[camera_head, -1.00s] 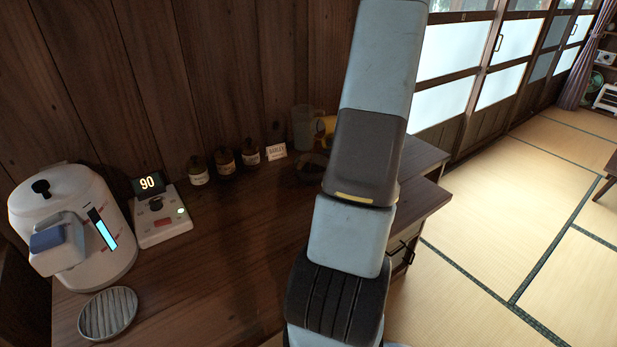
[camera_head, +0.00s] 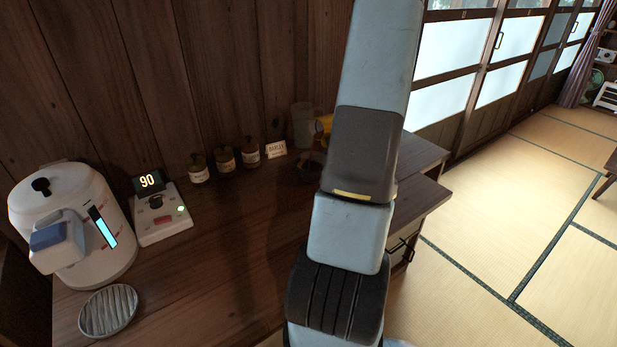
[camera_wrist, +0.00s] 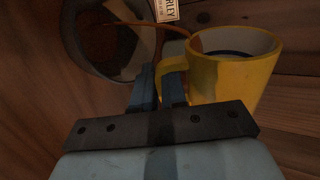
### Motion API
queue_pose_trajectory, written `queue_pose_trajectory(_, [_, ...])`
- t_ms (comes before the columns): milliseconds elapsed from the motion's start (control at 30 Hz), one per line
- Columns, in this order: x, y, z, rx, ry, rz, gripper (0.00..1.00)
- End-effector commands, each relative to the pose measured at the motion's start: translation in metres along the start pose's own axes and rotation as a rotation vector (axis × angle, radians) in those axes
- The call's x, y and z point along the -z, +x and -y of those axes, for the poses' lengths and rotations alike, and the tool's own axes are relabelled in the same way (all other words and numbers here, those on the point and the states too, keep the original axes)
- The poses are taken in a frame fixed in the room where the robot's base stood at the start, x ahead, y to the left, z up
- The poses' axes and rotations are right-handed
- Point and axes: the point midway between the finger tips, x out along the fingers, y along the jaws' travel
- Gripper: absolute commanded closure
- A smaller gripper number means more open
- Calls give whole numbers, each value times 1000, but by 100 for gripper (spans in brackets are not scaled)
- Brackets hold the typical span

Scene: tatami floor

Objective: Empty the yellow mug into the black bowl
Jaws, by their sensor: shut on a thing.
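The yellow mug (camera_wrist: 240,85) is at the right of the wrist view, with a dark content inside its rim. My gripper (camera_wrist: 172,84) is shut on the mug's handle. The mug looks roughly upright, seen from the side and above. The black bowl (camera_wrist: 72,50) is at the upper left of the wrist view, apart from the mug, and partly cut off by the frame. In the head view, a small part of the mug (camera_head: 322,124) shows behind my arm. The bowl (camera_head: 306,172) is a dark shape there, partly hidden.
A clear jug (camera_head: 302,122) stands by the wall, behind the bowl. A BARLEY card (camera_head: 276,149) and several small jars (camera_head: 225,160) line the wall. A white dispenser (camera_head: 75,225), a scale reading 90 (camera_head: 160,215) and a ribbed dish (camera_head: 108,310) are at left.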

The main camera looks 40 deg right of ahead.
Motion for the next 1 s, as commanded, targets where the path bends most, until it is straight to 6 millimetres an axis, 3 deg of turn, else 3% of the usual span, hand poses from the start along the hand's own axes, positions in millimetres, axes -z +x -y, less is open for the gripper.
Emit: queue_pose_trajectory(1000, [3, 1, -2, 1, -98, -56, 100])
